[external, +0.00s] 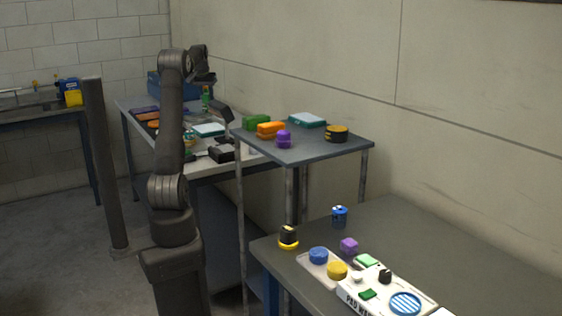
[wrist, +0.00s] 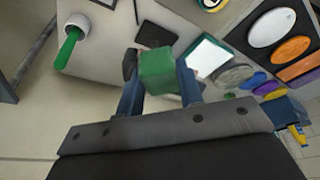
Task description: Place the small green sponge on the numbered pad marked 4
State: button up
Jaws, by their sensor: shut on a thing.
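My gripper (wrist: 158,82) is shut on a small green sponge (wrist: 157,64), which sits between its two fingers in the wrist view. It is held over the rear worktable. In the external view my gripper (external: 205,86) hangs above that table, with a green patch at its tip. Several oval pads in different colours show at the upper right of the wrist view, among them a white pad (wrist: 271,27) and an orange pad (wrist: 290,50). They lie apart from the sponge. I cannot read any number, so I cannot tell which pad is 4.
A white cup (wrist: 77,24) with a green-handled thing stands at the upper left of the wrist view. A dark square (wrist: 156,35) lies near the sponge. A blue case (external: 165,84) stands at the table's back. The grey raised shelf (external: 312,151) stands right of the arm.

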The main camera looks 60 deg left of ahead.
notch_tip(320, 180, down, 5)
send_over(189, 132)
notch_tip(189, 132, down, 7)
jog(key=shift+w+f, duration=0.1)
jog(key=shift+f, duration=1.95)
jog(key=shift+f, duration=0.1)
jog(key=o, duration=0.9)
jog(key=shift+o, duration=0.2)
jog(key=v, duration=1.2)
